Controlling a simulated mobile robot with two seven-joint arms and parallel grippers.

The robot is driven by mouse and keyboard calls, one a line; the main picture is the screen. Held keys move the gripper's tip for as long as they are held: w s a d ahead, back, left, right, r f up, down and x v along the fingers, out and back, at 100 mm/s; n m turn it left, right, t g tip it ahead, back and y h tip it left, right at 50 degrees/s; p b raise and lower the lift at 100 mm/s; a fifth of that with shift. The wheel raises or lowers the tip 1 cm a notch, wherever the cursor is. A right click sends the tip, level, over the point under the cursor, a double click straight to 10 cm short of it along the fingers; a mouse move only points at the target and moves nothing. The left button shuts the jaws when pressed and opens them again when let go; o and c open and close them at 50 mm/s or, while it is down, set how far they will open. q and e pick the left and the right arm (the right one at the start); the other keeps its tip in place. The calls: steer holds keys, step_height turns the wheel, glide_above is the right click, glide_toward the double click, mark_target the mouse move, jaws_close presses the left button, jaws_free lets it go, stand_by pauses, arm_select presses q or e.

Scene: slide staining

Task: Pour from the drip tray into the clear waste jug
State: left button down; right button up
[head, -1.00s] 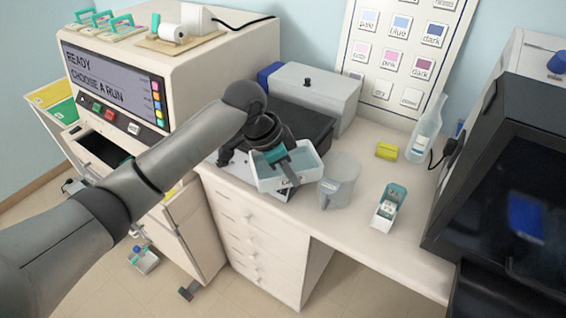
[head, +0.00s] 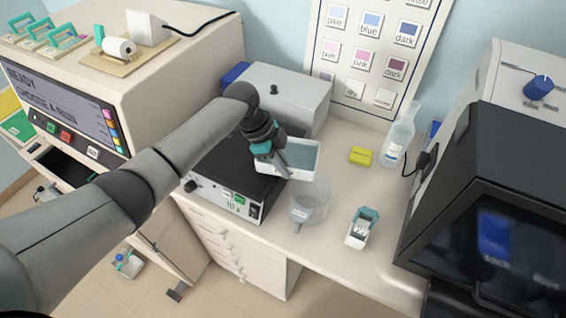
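The drip tray (head: 302,158) is a shallow white tray with a grey-green inside. My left gripper (head: 282,160) is shut on its near left side and holds it in the air, tilted. The clear waste jug (head: 311,203) stands upright on the counter, with the tray just above and behind its rim in the head view. I cannot tell whether tray and jug touch, and no stream of liquid shows. My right gripper is not in view.
A black-topped device (head: 228,180) is left of the jug. A small slide box (head: 361,229), a yellow block (head: 360,156) and a clear bottle (head: 397,140) stand to the right. A dark-fronted machine (head: 500,200) bounds the right side. The counter (head: 335,240) between is clear.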

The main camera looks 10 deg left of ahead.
arm_select(q)
steer(key=t, duration=0.3)
steer(key=m+t+y+p, duration=0.1)
steer(key=t, duration=0.2)
steer(key=m+t, duration=0.1)
steer(key=t, duration=0.2)
steer(key=shift+s+r+t, duration=0.1)
steer(key=shift+s+t, duration=0.25)
steer(key=shift+t, duration=0.05)
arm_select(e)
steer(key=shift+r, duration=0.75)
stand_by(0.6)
